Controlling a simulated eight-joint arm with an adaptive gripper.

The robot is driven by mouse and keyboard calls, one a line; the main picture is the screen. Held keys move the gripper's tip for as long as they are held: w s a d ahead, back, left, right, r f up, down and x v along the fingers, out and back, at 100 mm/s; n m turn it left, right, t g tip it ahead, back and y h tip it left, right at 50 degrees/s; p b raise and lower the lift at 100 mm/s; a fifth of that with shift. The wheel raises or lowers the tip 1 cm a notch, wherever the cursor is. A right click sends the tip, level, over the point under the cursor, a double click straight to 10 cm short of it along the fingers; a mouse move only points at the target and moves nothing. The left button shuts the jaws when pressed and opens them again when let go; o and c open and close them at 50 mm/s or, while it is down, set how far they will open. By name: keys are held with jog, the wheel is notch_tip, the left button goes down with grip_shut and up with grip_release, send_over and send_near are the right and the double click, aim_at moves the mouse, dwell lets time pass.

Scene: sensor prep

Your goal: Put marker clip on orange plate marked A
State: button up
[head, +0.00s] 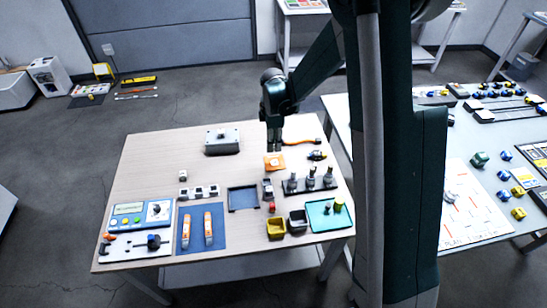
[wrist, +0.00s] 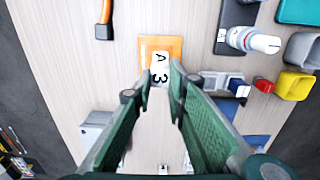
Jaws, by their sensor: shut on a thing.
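The orange plate (head: 274,163) lies on the wooden table below my gripper (head: 274,148). In the wrist view the plate (wrist: 147,44) shows above the fingertips, with a white patch marked A on it. My gripper (wrist: 161,82) is shut on a small white piece marked 3, which I take as the marker clip (wrist: 160,75). It overlaps the plate's lower edge in that view; whether it touches the plate I cannot tell. The clip is too small to make out in the head view.
A dark rack with upright metal pieces (head: 310,181) stands right of the plate. A yellow bin (head: 276,228), a black bin (head: 298,221), a teal tray (head: 319,220) and an empty dark tray (head: 243,199) stand nearer. An orange-handled tool (head: 303,142) lies behind.

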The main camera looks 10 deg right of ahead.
jog(key=shift+f, duration=1.7)
jog(key=shift+f+b, duration=0.45)
jog(key=shift+f, duration=1.4)
jog(key=shift+f, duration=0.25)
jog(key=o, duration=0.7)
jog(key=shift+r, duration=0.1)
jog(key=shift+r, duration=0.1)
notch_tip(320, 180, up, 12)
jog(key=shift+r+p, duration=0.1)
jog(key=shift+p, duration=0.7)
